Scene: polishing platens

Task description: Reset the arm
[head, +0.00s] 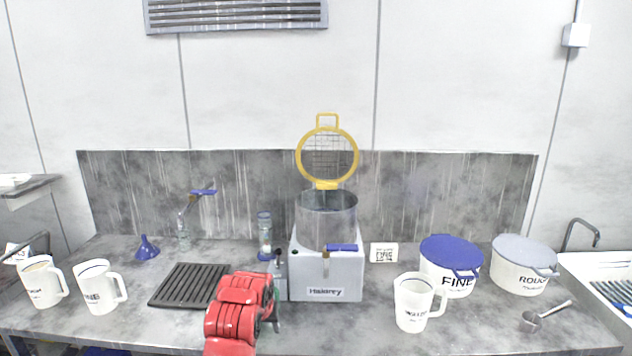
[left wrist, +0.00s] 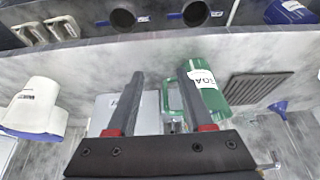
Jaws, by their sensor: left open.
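My left arm, in red, comes up from the bottom of the head view. Its gripper (head: 270,302) is at the end of it, low over the front of the counter, left of the grey-white machine (head: 326,277), and partly hidden by the red links. In the left wrist view the two dark fingers (left wrist: 160,78) stand wide apart with nothing held between them. A green jug (left wrist: 208,88) with a white label shows beyond the right finger there; in the head view it is mostly hidden behind my arm. My right gripper is not in view.
A black ribbed mat (head: 186,285) lies left of my arm. White jugs (head: 98,287) stand at the left, another jug (head: 412,303) at the right. Two lidded tubs (head: 447,275) and a metal scoop (head: 545,316) are further right. A blue funnel (head: 146,248) stands behind.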

